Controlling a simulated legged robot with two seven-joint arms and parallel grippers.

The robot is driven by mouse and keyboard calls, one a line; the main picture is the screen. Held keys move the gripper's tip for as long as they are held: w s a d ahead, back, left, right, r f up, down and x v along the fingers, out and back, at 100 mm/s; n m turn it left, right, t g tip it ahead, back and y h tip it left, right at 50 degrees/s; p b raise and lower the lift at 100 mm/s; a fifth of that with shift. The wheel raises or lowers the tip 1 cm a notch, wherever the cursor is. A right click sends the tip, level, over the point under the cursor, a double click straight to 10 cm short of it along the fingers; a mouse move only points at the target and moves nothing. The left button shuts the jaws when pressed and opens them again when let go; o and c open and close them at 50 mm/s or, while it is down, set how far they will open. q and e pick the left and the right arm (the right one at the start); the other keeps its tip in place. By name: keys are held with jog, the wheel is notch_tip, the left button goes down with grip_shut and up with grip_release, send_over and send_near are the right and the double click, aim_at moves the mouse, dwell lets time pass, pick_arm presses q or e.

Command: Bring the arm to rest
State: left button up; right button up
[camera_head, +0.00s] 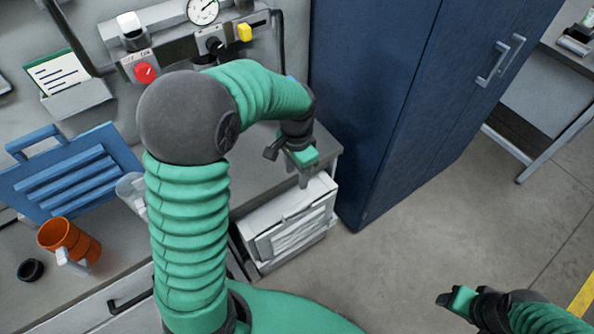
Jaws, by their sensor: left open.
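My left arm, in a green ribbed sleeve with a dark grey elbow, rises from the bottom and bends to the right. My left gripper (304,180) hangs at the end of it, pointing down, above the white bin by the counter's right end. It is open, with nothing seen between its fingers. My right gripper (442,300) is low at the right, over the floor and pointing left. Its fingers are too small and dark to tell whether they are open or shut.
A blue cabinet (385,110) stands right of the counter. A white bin (290,225) stands beneath my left gripper. A red knob (145,72) is on the back panel.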

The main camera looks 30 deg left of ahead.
dwell(0.4)
pick_arm(q)
jog(key=s+d+f+n+t, duration=0.1)
jog(key=s+d+n+t, duration=0.1)
jog(key=s+d+n, duration=0.2)
jog(key=s+d, duration=0.3)
jog(key=s, duration=0.2)
jog(key=shift+d+f+t, duration=0.25)
jog(key=shift+f+t, duration=0.05)
jog(key=shift+f, duration=0.1)
jog(key=shift+s, duration=0.2)
jog(key=shift+w+d, duration=0.1)
jog(key=shift+d, duration=0.05)
jog(key=shift+c, duration=0.3)
